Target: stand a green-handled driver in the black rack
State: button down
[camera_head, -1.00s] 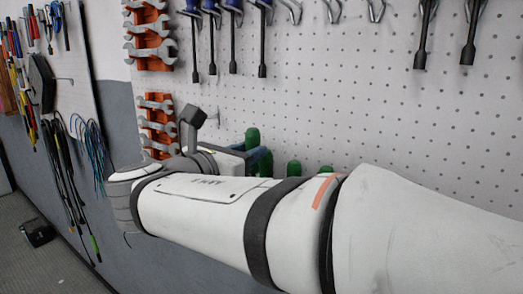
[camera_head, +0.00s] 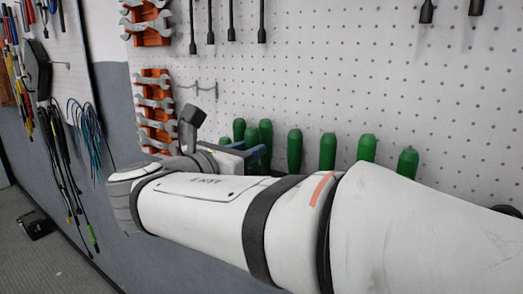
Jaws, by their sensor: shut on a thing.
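My gripper (camera_head: 254,155) is partly hidden behind my own forearm, near the pegboard. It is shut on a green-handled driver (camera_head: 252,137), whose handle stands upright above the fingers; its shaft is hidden. Other upright green handles stand close by: one (camera_head: 239,130) just left of the held one and one (camera_head: 266,132) just right of it. More green handles stand in a row to the right (camera_head: 294,150), (camera_head: 327,152), (camera_head: 367,148), (camera_head: 407,163). Their lower parts and whatever holds them are hidden by my arm, so I cannot make out the black rack.
The white pegboard (camera_head: 430,110) fills the back. Orange racks of wrenches (camera_head: 155,107) hang at the left, with an empty hook (camera_head: 205,88) beside them. Dark-shafted tools (camera_head: 232,25) hang above. Cables (camera_head: 65,150) hang on the far-left wall.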

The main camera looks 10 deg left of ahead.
jog(key=shift+f+b, duration=0.55)
jog(key=shift+f, duration=0.75)
jog(key=c, duration=1.1)
grip_release()
